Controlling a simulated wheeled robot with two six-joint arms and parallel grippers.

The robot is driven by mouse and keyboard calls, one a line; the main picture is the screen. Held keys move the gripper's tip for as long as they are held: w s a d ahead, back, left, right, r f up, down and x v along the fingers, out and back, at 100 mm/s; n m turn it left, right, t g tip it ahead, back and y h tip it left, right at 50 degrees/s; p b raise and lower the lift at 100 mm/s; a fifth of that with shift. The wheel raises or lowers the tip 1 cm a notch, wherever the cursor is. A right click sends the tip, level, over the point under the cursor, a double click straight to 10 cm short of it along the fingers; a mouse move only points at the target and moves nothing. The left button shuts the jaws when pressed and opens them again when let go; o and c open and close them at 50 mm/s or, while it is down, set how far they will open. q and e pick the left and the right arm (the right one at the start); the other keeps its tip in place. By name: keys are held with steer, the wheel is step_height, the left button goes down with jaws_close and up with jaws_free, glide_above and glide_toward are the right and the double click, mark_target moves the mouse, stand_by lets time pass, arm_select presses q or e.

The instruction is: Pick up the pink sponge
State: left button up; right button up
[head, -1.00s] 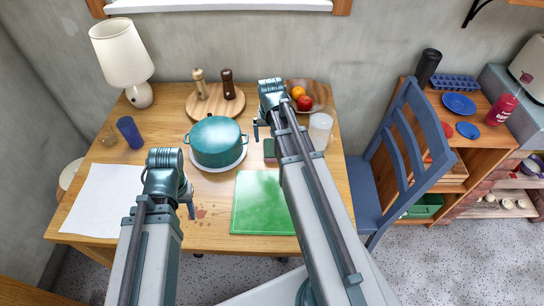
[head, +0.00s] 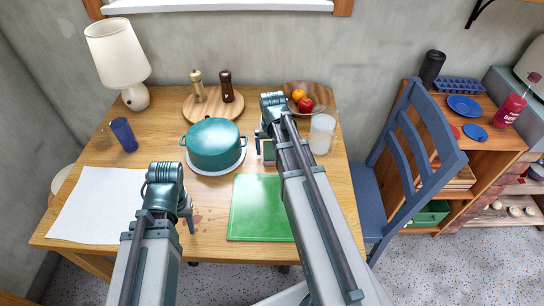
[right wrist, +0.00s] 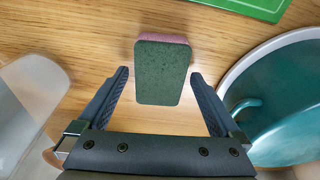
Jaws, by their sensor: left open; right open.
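The pink sponge (right wrist: 165,39) lies on the wooden table with its dark green scouring face up; only a strip of pink shows along one edge. In the right wrist view the gripper (right wrist: 160,78) is open, one finger on each side of the sponge's near end, with gaps on both sides. My left gripper (head: 187,216) is open and empty over the table, left of the green cutting board.
The teal pot (head: 214,143) stands left of the sponge and the clear cup (head: 322,134) right of it. A green cutting board (head: 258,205) lies nearer me. A fruit plate (head: 318,90) and a round board with two mills (head: 203,108) stand behind.

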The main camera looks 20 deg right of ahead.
steer(key=shift+f, duration=0.2)
stand_by(0.5)
steer(key=shift+c, duration=0.3)
steer(key=c, duration=1.2)
